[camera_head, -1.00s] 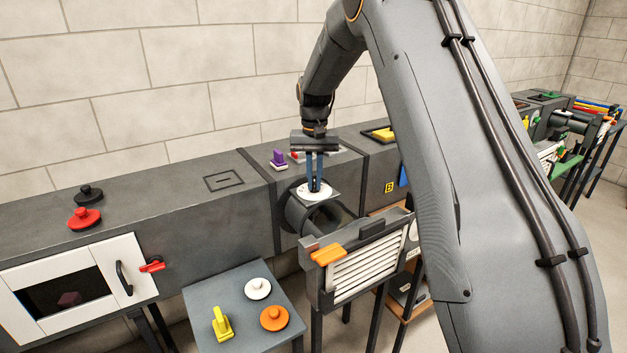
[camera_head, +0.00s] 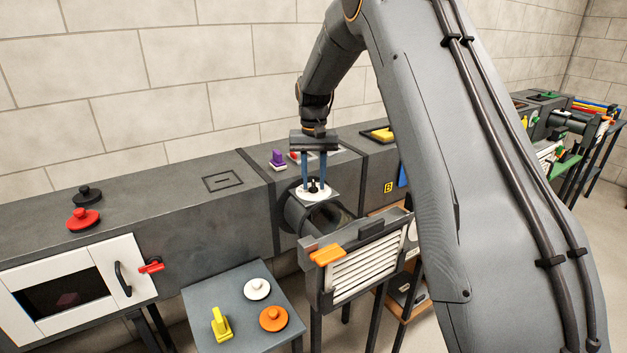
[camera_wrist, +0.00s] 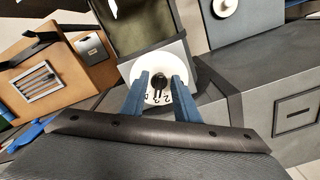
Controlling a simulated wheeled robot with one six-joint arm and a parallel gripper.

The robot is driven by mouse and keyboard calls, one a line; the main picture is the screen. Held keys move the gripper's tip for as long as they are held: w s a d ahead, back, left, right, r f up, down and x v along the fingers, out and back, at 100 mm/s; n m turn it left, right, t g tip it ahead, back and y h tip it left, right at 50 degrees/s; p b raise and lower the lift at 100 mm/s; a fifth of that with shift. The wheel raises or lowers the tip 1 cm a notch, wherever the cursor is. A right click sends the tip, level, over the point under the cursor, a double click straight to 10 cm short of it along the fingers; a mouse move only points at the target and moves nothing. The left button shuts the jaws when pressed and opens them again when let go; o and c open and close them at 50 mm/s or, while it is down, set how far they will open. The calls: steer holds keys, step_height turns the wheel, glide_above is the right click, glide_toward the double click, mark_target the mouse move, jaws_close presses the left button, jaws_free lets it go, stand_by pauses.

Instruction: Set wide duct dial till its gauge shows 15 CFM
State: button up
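The duct dial is a white disc (camera_head: 314,193) with a black knob (camera_head: 314,185), on a grey plate above the round duct opening (camera_head: 322,216). The disc also shows in the wrist view (camera_wrist: 152,70), with dark marks near the knob (camera_wrist: 159,81) that I cannot read surely. My gripper (camera_head: 314,186) points down over the dial, its two blue fingers apart on either side of the knob. In the wrist view the fingers (camera_wrist: 160,85) show gaps to the knob. I cannot make out a gauge reading in either view.
A louvred grille (camera_head: 366,268) with an orange handle (camera_head: 327,255) stands just in front of the duct. A purple knob piece (camera_head: 278,159) is on the duct top behind the dial. A small table (camera_head: 198,285) holds loose white, orange and yellow parts.

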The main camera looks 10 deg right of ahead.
mark_target(314, 184)
step_height(314, 184, up, 8)
steer(key=shift+f+b, duration=0.15)
steer(key=shift+b, duration=0.85)
